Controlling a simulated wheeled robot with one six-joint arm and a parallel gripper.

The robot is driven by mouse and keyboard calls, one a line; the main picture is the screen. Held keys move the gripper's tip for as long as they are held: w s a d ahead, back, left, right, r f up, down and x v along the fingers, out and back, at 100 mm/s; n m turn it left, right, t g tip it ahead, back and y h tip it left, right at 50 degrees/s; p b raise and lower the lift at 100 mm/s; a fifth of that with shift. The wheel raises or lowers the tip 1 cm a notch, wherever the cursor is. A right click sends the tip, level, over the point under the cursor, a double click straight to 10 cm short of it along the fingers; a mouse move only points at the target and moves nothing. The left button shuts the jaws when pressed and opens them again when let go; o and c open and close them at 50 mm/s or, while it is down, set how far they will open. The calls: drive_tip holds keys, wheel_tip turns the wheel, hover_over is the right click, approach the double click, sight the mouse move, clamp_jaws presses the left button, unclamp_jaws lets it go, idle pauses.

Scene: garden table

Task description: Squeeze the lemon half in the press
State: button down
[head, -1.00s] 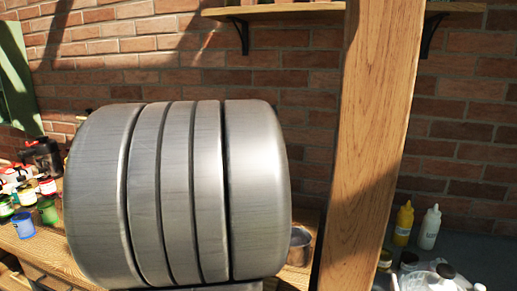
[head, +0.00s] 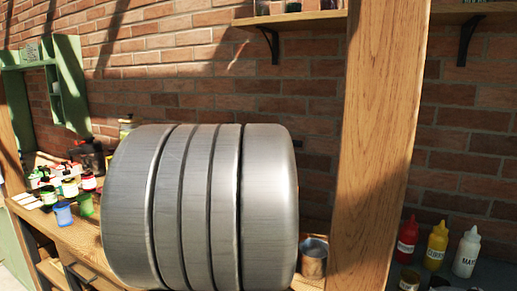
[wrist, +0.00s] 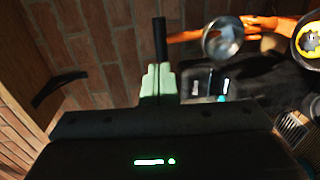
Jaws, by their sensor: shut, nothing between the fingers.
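I cannot make out a lemon half or a press for certain in either view. My gripper (wrist: 158,82) shows in the wrist view with its pale fingers together and nothing between them. It stands before a brick wall and the dark surface of a counter. My gripper does not show in the head view.
A large ribbed metal drum (head: 200,205) blocks much of the head view. A wooden post (head: 377,150) stands right of it. Sauce bottles (head: 437,245) stand farther right. A metal cup (head: 314,257) and paint pots (head: 64,213) flank the drum. A clear round vessel (wrist: 222,42) shows in the wrist view.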

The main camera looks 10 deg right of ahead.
drive_tip(key=p+x, duration=0.2)
drive_tip(key=x, duration=0.7)
drive_tip(key=shift+w+d+r, duration=0.1)
drive_tip(key=p, duration=0.2)
drive_tip(key=w+d+g+p, duration=0.1)
drive_tip(key=p, duration=0.1)
drive_tip(key=shift+w+r+y, duration=0.25)
drive_tip(key=shift+r+y, duration=0.05)
drive_tip(key=shift+a, duration=0.1)
